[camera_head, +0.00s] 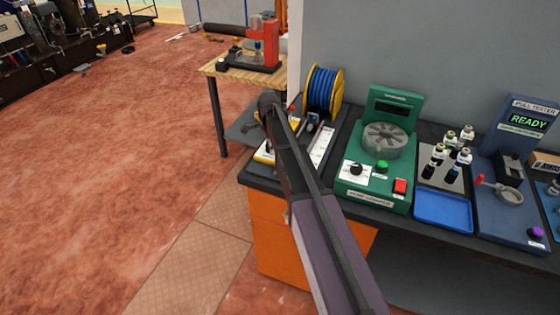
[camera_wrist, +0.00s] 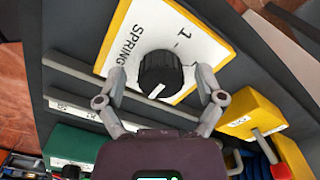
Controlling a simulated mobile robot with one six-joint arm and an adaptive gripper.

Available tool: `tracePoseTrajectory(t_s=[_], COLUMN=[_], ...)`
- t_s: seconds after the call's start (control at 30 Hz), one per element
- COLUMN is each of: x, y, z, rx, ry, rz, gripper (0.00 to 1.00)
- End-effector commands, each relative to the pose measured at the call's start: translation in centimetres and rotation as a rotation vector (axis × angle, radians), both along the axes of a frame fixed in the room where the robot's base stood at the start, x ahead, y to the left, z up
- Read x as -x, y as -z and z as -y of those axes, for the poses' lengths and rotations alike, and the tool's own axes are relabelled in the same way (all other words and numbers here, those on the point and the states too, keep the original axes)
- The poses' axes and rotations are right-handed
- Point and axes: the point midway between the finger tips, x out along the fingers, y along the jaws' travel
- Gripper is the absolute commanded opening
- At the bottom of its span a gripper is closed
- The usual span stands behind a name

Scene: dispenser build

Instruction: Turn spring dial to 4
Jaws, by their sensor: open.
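The spring dial (camera_wrist: 160,74) is a round black knob with a white pointer line, seen close up in the wrist view. It sits on a white plate (camera_wrist: 205,50) marked "SPRING" and "1", with a yellow edge. The pointer line is at the knob's lower side in the picture, angled down and left, away from the "1". My gripper (camera_wrist: 161,78) is open, with one finger on each side of the knob. I cannot tell whether the fingers touch it. Other marks on the plate are not readable. In the head view my arm mostly hides the yellow-based spring unit (camera_head: 264,157).
A blue wire spool (camera_head: 322,90) stands behind on the dark bench. A green machine (camera_head: 375,190) with its own dial is to the right, then a blue tray (camera_head: 443,211) and the pull tester (camera_head: 512,205). A yellow block (camera_wrist: 251,117) lies right of my gripper.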

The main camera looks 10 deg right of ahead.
Motion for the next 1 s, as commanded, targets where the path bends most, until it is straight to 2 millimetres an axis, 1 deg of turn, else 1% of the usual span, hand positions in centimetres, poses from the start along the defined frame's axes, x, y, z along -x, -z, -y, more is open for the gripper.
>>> tracePoseTrajectory(t_s=[0.27, 1.0], x=[0.03, 0.14], y=[0.0, 0.0], z=[-0.01, 0.04], rx=[0.0, 0.0], ry=[-0.151, -0.649], rz=[0.0, 0.0], gripper=[0.87, 0.87])
